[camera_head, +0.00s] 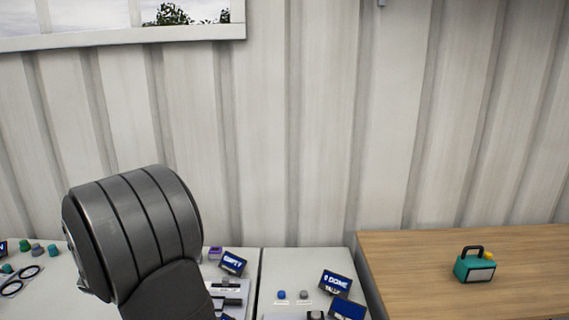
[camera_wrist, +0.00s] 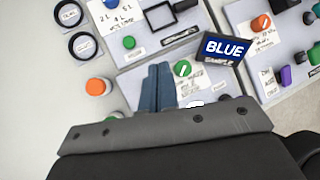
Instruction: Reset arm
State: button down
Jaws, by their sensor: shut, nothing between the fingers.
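My gripper (camera_wrist: 159,72) shows in the wrist view with its two blue-grey fingers pressed together and nothing between them. The fingertips are over a white panel, just left of a green round knob (camera_wrist: 182,68). I cannot tell whether they touch anything. In the head view a dark grey link of my arm fills the lower left, and the gripper itself is out of that view.
The wrist view shows a "BLUE" sign (camera_wrist: 226,49), an orange button (camera_wrist: 97,86), a black ring (camera_wrist: 84,44) and another orange knob (camera_wrist: 261,22). In the head view, a teal toolbox (camera_head: 474,265) stands on a wooden table (camera_head: 410,270); a corrugated wall (camera_head: 300,120) rises behind.

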jog(key=shift+s+a+f+n+t+y, duration=0.25)
jog(key=shift+a+f+n+t, duration=0.1)
jog(key=shift+f+n, duration=0.95)
jog(key=shift+s+a+f+n+t+y, duration=0.15)
jog(key=shift+s+a+f+n+t, duration=0.2)
jog(key=shift+f+n, duration=0.9)
jog(key=shift+s+a+f+n+t+y, duration=0.2)
jog(key=shift+a+f+n+t, duration=0.15)
jog(key=shift+f+n, duration=0.95)
jog(key=c, duration=2.2)
grip_release()
jog(key=shift+f+m, duration=0.2)
jog(key=shift+m, duration=0.05)
jog(key=c, duration=1.8)
grip_release()
jog(key=shift+d+r, duration=0.1)
jog(key=o, duration=1.8)
jog(key=s+d+r+m+h, duration=0.1)
jog(key=s+d+r+m, duration=0.4)
jog(key=d+r+m, duration=0.1)
notch_tip(320, 180, up, 2)
jog(key=shift+s+d+m+g, duration=0.35)
jog(key=shift+m+g, duration=0.1)
jog(key=shift+m, duration=0.35)
jog(key=s+d+r+m, duration=0.3)
jog(key=s+d+m, duration=0.1)
jog(key=x, duration=1)
jog(key=shift+s+d+f+g+h, duration=0.2)
jog(key=shift+s+d+g+h, duration=0.1)
